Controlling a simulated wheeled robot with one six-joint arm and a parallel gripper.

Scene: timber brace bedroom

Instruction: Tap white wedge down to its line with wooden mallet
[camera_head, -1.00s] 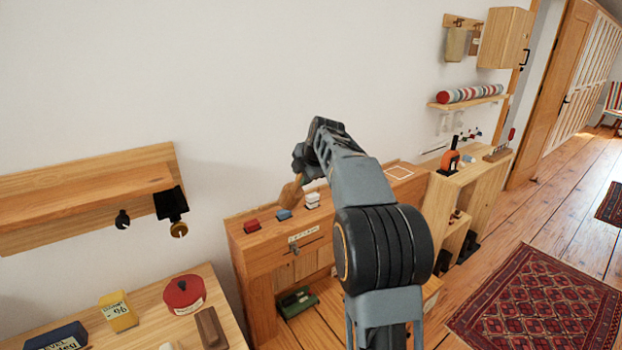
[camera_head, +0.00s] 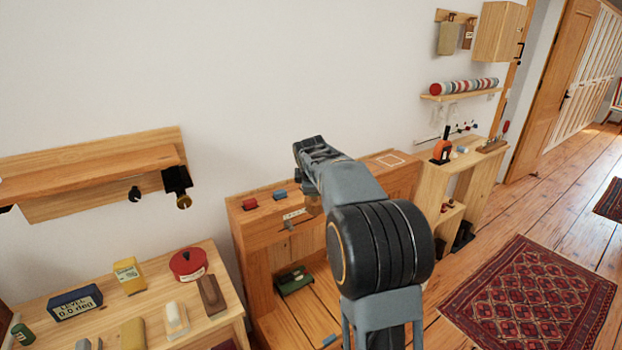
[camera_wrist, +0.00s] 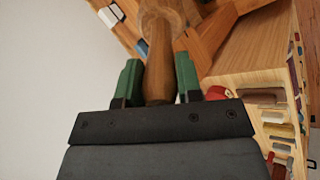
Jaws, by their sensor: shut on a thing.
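My gripper (camera_wrist: 158,78) is shut on the wooden mallet (camera_wrist: 158,50), its green-sided fingers on either side of the handle. The mallet's head is at the top edge of the wrist view and partly cut off. A white block (camera_wrist: 110,15), which looks like the white wedge, shows left of the mallet head, apart from it. In the head view my gripper (camera_head: 310,150) is above the wooden bench (camera_head: 265,232); my arm hides the white wedge there. The red wedge (camera_head: 250,204) and blue wedge (camera_head: 280,194) stand on the bench top. The white wedge's line cannot be made out.
A table at lower left holds a red tin (camera_head: 188,263), a yellow box (camera_head: 129,275), a blue level box (camera_head: 75,303) and blocks. A wall shelf (camera_head: 90,160) with hooks hangs above it. A green object (camera_head: 294,280) lies low in the bench.

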